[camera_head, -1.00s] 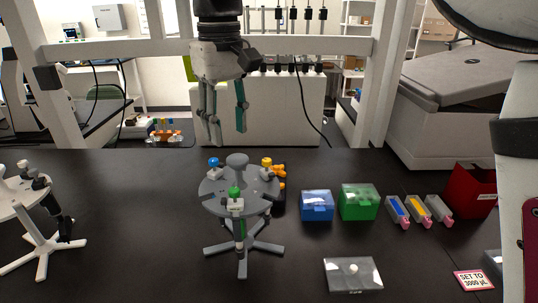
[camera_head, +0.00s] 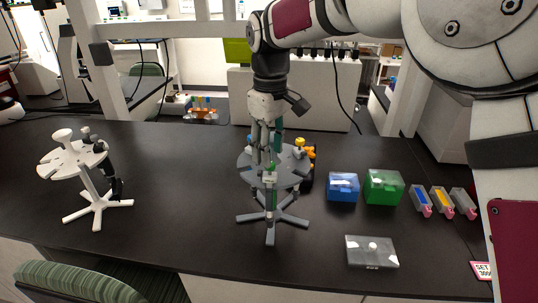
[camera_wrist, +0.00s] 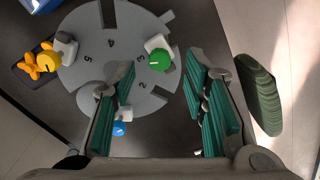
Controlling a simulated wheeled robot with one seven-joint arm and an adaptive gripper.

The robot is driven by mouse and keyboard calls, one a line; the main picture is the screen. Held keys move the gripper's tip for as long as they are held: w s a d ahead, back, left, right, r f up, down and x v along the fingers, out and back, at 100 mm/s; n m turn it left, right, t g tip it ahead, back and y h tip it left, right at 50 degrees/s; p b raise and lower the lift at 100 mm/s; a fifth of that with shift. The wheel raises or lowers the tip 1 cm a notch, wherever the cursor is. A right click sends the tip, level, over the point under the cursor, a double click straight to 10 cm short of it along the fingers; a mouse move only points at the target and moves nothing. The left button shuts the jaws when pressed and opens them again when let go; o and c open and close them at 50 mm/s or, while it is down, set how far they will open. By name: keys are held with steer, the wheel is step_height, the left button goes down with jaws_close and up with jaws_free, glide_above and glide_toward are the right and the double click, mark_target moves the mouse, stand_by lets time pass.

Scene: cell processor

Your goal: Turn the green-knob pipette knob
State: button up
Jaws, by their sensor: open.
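The green-knob pipette (camera_head: 270,168) hangs at the front of a grey round rack (camera_head: 292,181). My gripper (camera_head: 265,156) is open, pointing down just above the front of the rack. In the wrist view its teal-padded fingers (camera_wrist: 160,82) stand apart, with the green knob between and slightly beyond their tips, apparently untouched. A blue-knob pipette (camera_wrist: 119,129) shows by the left finger, and a yellow-knob pipette (camera_wrist: 48,60) is farther left. In the head view my fingers partly hide the rack.
A blue box (camera_head: 343,186) and a green box (camera_head: 384,187) stand right of the rack, with several reagent cartridges (camera_head: 440,203) beyond. A clear-lidded case (camera_head: 371,251) lies in front. A white rack (camera_head: 75,160) with a dark pipette stands left. Dark bench between the racks is clear.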

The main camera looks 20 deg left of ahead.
mark_target(270, 180)
steer(key=shift+f, duration=1.4)
steer(key=shift+c, duration=0.3)
jaws_close()
steer(key=shift+m, duration=0.4)
steer(key=shift+o, duration=0.3)
jaws_free()
